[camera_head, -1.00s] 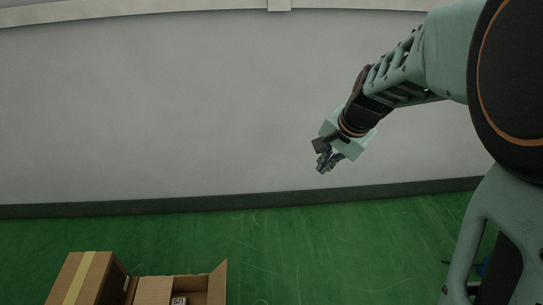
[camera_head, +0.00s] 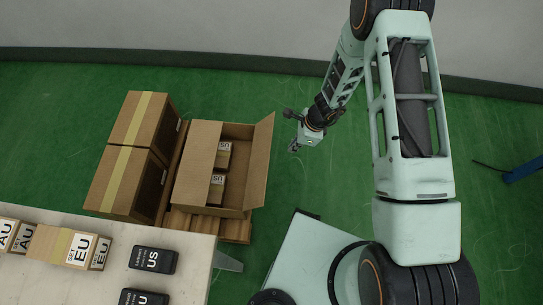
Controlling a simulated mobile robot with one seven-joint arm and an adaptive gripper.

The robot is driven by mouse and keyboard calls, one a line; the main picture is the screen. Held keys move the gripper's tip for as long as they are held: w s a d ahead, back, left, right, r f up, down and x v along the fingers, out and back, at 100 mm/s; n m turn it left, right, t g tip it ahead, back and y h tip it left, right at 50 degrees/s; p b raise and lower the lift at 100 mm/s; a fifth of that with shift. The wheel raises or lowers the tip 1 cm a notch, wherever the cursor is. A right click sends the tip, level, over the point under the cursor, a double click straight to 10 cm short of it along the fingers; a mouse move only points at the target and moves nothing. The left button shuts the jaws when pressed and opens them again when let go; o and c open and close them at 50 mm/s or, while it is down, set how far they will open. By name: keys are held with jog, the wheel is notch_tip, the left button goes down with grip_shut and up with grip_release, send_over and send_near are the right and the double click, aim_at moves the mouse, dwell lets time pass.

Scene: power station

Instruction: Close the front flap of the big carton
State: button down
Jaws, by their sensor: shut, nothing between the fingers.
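The big carton (camera_head: 239,200) stands open on a wooden pallet, left of the picture's middle. A left flap (camera_head: 196,160) lies across the left part of its opening. A right flap (camera_head: 263,160) stands up and leans outward. Small labelled boxes (camera_head: 217,188) show inside, partly hidden under the left flap. I cannot tell which flap is the front one. My gripper (camera_head: 293,147) is shut and empty, a short way right of the right flap and apart from it in the picture.
Two taped, closed cartons (camera_head: 125,180) stand left of the big carton. A pale table (camera_head: 190,262) with labelled boxes (camera_head: 75,247) and dark packs (camera_head: 152,260) fills the lower left. Green floor (camera_head: 290,90) is clear behind and right of the carton.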

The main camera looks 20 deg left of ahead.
jog(key=s+a+f+b, duration=0.1)
jog(key=s+a+f, duration=0.1)
jog(key=a+f, duration=0.4)
jog(key=shift+s+f, duration=0.15)
jog(key=shift+f, duration=0.7)
jog(key=shift+r, duration=0.1)
